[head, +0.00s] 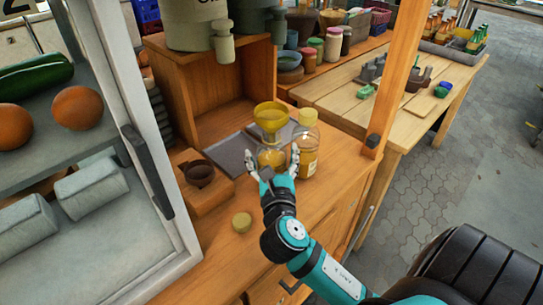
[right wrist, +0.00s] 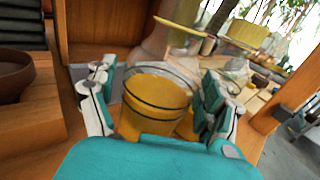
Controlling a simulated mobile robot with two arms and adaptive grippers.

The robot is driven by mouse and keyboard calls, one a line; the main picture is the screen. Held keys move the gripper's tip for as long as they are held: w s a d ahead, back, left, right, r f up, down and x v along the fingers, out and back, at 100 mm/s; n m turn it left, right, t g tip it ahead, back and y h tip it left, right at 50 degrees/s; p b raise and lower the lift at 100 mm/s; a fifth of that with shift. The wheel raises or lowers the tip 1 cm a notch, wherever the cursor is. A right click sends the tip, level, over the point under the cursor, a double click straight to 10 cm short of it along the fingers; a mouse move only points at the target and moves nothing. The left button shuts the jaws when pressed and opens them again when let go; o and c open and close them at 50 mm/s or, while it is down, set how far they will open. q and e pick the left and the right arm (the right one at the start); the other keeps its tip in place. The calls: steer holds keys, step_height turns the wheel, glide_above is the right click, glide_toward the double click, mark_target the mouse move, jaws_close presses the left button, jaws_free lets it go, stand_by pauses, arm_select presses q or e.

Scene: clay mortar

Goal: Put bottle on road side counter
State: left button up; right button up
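A clear bottle (head: 309,160) with yellow contents, a label and a yellow cap (head: 307,117) stands upright on the wooden counter (head: 225,268). Just left of it is a clear vessel (head: 271,157) with yellow-orange contents and a yellow funnel-like top (head: 271,115). My right gripper (head: 272,151) is spread at this vessel, one finger on each side. In the right wrist view, the yellow-filled vessel (right wrist: 155,103) lies between the fingers of the gripper (right wrist: 155,80); firm contact is not clear. My left gripper is not in view.
A wooden block with a dark bowl (head: 198,173) stands left of the gripper. A wooden post (head: 396,70) rises at the right. A wooden table (head: 350,100) with bottles and bowls stands beyond.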

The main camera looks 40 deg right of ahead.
steer(key=shift+r, duration=0.2)
steer(key=shift+s+a+f, duration=0.15)
steer(key=shift+s+a, duration=0.1)
steer(key=shift+s, duration=0.05)
steer(key=v, duration=1.1)
steer(key=shift+s, duration=0.2)
stand_by(0.8)
